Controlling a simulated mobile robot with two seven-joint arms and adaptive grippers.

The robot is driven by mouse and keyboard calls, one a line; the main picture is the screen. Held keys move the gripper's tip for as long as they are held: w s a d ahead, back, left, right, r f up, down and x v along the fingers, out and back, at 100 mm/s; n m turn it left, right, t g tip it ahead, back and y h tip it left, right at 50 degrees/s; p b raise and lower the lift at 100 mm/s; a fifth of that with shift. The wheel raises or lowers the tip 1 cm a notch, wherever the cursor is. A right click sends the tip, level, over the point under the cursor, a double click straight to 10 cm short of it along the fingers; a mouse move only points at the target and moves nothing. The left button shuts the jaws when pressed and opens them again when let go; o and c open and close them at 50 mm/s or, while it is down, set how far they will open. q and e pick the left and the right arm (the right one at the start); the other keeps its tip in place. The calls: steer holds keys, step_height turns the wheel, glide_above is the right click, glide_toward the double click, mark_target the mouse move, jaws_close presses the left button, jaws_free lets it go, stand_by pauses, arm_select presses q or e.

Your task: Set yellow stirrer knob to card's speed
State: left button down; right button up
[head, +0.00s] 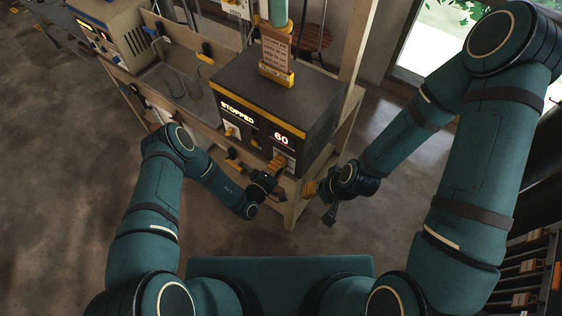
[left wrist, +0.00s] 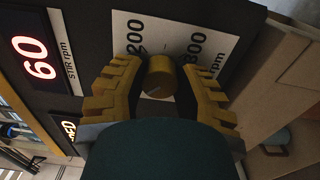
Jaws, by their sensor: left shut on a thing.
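The stirrer unit (head: 262,98) is a dark box with a yellow band; its front shows "STOPPED" and a lit "60" (head: 281,138). My left gripper (head: 277,164) is at the lower right of this front. In the left wrist view its yellow ridged fingers close around the yellow knob (left wrist: 159,77). The dial plate (left wrist: 178,35) behind it shows 200 and 300 rpm; the knob's pointer setting is unclear. The display (left wrist: 40,58) reads 60, stir rpm. The card (head: 276,48) stands upright on the unit; its print is too small to read. My right gripper (head: 310,188) hangs right of the bench, apart from the unit.
A second, beige unit (head: 115,35) stands farther left on the wooden bench, with clear glassware (head: 190,82) between. A smaller knob (head: 230,131) sits on the stirrer's front left. A bench post (head: 292,205) stands close to both grippers. The floor at left is clear.

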arm_select(q)
steer(key=c, duration=0.7)
jaws_free()
steer(key=shift+o, duration=0.2)
steer(key=p+v, duration=0.1)
steer(key=v, duration=0.6)
steer(key=v, duration=1.2)
